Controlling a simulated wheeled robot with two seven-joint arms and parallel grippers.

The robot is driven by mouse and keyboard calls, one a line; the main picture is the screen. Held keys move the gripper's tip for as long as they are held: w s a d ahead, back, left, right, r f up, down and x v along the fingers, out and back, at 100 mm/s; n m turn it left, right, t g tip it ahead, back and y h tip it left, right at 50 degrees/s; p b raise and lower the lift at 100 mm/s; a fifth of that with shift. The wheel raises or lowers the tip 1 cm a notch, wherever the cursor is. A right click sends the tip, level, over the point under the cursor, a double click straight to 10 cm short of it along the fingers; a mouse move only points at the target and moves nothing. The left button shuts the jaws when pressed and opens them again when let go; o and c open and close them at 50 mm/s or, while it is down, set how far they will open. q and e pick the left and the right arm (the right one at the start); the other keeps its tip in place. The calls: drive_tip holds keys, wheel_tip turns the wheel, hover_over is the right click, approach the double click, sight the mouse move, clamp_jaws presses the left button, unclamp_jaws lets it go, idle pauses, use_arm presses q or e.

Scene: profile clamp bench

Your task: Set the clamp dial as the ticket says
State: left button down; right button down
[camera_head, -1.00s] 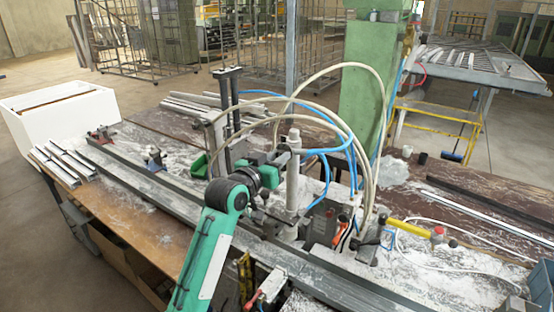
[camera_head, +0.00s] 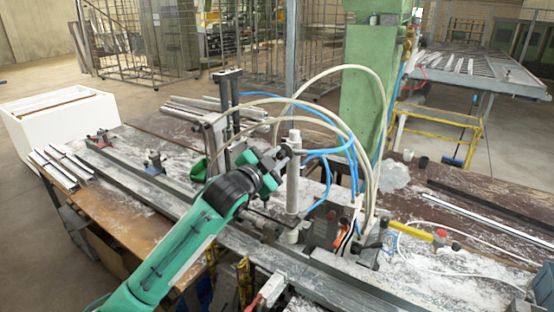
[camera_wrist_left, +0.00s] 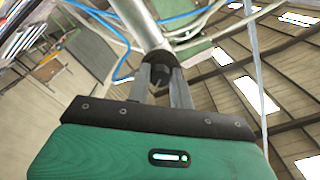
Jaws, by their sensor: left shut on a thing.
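My left gripper (camera_head: 284,152) is at the upper part of the pale upright post (camera_head: 293,190) of the clamp. In the left wrist view, the two grey fingers (camera_wrist_left: 161,84) are shut on a dark knob-like part (camera_wrist_left: 159,62), which I take for the clamp dial. In the head view the dial is not distinguishable behind the gripper. I cannot make out a ticket in either view. My right gripper is not in view.
White and blue hoses (camera_head: 345,70) loop around the clamp close to my left gripper. A long metal profile (camera_head: 180,200) runs along the bench. A green column (camera_head: 362,110) stands behind. A dark twin-rod upright (camera_head: 228,110) stands left of the gripper.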

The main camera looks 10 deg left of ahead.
use_arm(q)
drive_tip(key=shift+m, duration=0.7)
drive_tip(key=c, duration=1.2)
unclamp_jaws()
drive_tip(key=shift+c, duration=0.2)
